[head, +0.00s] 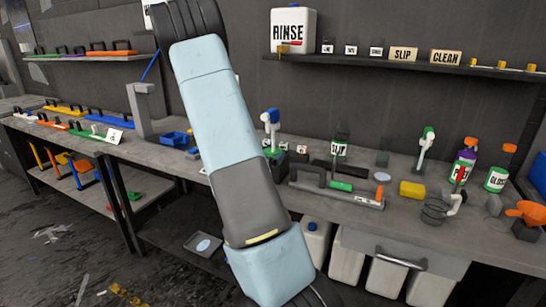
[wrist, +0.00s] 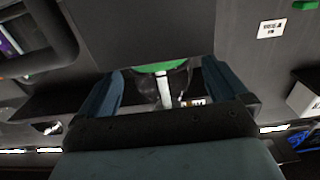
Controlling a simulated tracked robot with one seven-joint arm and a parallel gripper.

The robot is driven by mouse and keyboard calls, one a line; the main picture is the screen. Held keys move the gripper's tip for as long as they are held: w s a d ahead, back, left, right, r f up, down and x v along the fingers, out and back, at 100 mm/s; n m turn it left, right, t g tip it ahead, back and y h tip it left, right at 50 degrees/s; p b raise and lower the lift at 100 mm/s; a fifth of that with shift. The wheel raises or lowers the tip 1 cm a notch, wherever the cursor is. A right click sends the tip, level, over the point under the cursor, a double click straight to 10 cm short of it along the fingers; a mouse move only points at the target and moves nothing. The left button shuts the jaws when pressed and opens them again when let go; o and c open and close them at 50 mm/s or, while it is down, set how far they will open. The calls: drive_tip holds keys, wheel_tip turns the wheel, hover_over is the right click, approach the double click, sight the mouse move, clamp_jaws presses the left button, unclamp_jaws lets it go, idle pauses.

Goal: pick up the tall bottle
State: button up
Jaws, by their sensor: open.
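My gripper (wrist: 164,80) shows in the wrist view with its two blue fingers spread apart. Between and beyond them is a partly hidden object with a green band (wrist: 162,67) and a pale upright strip; I cannot tell whether the fingers touch it. In the head view my arm crosses the middle and its gripper cannot be made out. Several bottles stand on the bench: a green-labelled bottle (head: 338,148), a green-and-white spray bottle (head: 427,142), a purple-and-white orange-topped bottle (head: 465,163) and a gloss bottle (head: 496,178). Which is the tall bottle is unclear.
The grey bench (head: 400,220) also holds a yellow sponge (head: 412,189), a squeegee-like tool (head: 335,192) and a dark coil (head: 434,211). A shelf (head: 420,66) above carries a large rinse container (head: 293,30) and small signs. White jugs (head: 345,264) stand below the bench.

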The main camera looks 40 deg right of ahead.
drive_tip(key=x, duration=0.5)
drive_tip(key=shift+r, duration=0.2)
drive_tip(key=shift+a, duration=0.1)
drive_tip(key=shift+c, duration=0.4)
drive_tip(key=c, duration=0.7)
drive_tip(key=shift+c, duration=0.6)
drive_tip(key=shift+w+r, duration=0.1)
drive_tip(key=shift+r, duration=0.05)
